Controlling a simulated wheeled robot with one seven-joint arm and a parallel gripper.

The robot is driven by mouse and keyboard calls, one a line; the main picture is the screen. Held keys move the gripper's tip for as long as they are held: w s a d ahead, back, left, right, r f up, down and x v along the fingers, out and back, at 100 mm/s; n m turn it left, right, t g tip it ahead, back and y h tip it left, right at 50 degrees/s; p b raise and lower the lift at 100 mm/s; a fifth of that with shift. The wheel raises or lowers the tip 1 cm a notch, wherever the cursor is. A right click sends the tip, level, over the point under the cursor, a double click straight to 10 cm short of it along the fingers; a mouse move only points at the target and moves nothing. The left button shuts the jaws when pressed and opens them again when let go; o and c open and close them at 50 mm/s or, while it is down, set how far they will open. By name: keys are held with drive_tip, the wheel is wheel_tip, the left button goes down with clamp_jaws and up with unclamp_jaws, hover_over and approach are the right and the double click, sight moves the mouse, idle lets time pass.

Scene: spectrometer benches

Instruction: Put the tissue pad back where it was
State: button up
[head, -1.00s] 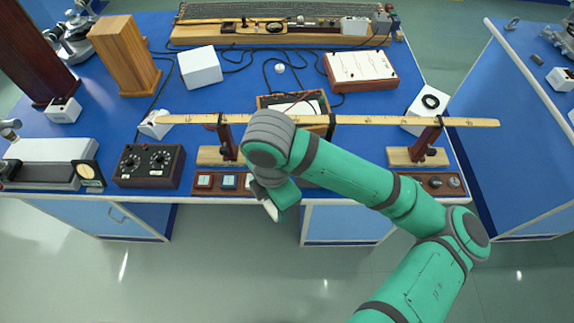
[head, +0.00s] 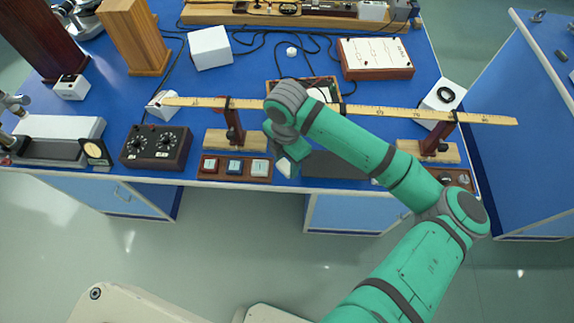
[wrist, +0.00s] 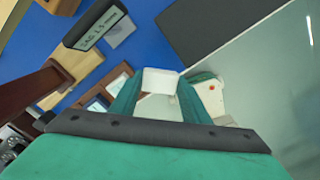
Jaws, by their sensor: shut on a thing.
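In the wrist view my gripper (wrist: 160,86) is shut on a small white block-like piece (wrist: 163,79), which appears to be the tissue pad. In the head view only a little white shows at the fingers. The holder is partly hidden behind a finger in the wrist view (wrist: 119,79). I cannot tell whether the pad touches anything below.
A long wooden rule (head: 385,111) on two stands crosses above the bench behind my gripper. A dark grey flat panel (head: 335,165) lies to the right, and a black dial box (head: 157,147) to the left. A small black label block (wrist: 94,25) shows in the wrist view.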

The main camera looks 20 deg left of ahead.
sight(287, 167)
drive_tip(key=shift+w+a+f, duration=0.1)
drive_tip(key=shift+w+f, duration=0.2)
drive_tip(key=shift+f, duration=0.1)
drive_tip(key=shift+w+a+f, duration=0.1)
drive_tip(key=shift+f, duration=0.85)
drive_tip(key=shift+w+a+f, duration=0.1)
drive_tip(key=shift+f, duration=0.85)
drive_tip(key=shift+d+f, duration=0.1)
drive_tip(key=o, duration=0.7)
drive_tip(key=shift+o, duration=0.2)
wheel_tip(287, 167, up, 12)
drive_tip(key=shift+r, duration=0.15)
